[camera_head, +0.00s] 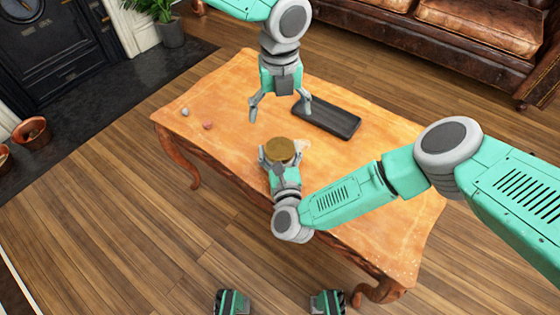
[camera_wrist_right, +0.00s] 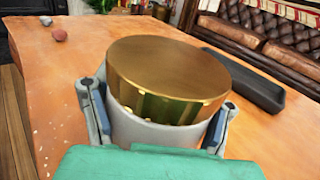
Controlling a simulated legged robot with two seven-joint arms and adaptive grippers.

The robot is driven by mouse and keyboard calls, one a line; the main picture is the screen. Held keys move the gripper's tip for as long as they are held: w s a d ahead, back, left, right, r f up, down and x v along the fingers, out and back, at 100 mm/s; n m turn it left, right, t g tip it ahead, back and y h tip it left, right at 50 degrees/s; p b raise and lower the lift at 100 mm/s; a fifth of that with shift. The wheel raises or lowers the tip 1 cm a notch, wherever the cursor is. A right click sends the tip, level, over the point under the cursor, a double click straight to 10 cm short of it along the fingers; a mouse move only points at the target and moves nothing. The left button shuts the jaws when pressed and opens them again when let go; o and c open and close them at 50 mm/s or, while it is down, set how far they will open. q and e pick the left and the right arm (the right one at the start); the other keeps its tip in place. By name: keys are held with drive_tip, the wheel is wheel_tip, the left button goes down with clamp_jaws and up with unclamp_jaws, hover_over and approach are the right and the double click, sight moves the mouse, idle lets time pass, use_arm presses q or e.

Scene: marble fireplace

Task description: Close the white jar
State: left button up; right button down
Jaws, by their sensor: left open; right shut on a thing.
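The white jar (camera_wrist_right: 150,128) shows as a pale body between the fingers of my right gripper (camera_wrist_right: 155,120) in the right wrist view. A wide gold lid (camera_wrist_right: 168,65) sits on top of it and hides its mouth. I cannot tell whether the lid is fully seated. In the head view the gold lid (camera_head: 281,150) shows between the fingertips of my right gripper (camera_head: 281,158), which is shut on the jar near the table's front edge. My left gripper (camera_head: 280,110) is open and empty, pointing down above the table, behind the lid.
The jar is at the orange wooden table (camera_head: 235,85). A long black tray (camera_head: 327,117) lies behind and right of the jar. A grey ball (camera_head: 184,112) and a reddish ball (camera_head: 208,125) lie at the left end. The table's right part is mostly clear behind my right arm.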

drive_tip(key=shift+c, duration=0.6)
unclamp_jaws()
drive_tip(key=s, duration=0.4)
drive_tip(key=s+d, duration=0.1)
drive_tip(key=s, duration=0.3)
drive_tip(key=s+d, duration=0.1)
drive_tip(key=s, duration=0.2)
drive_tip(key=shift+s+f, duration=0.1)
drive_tip(key=shift+s, duration=0.3)
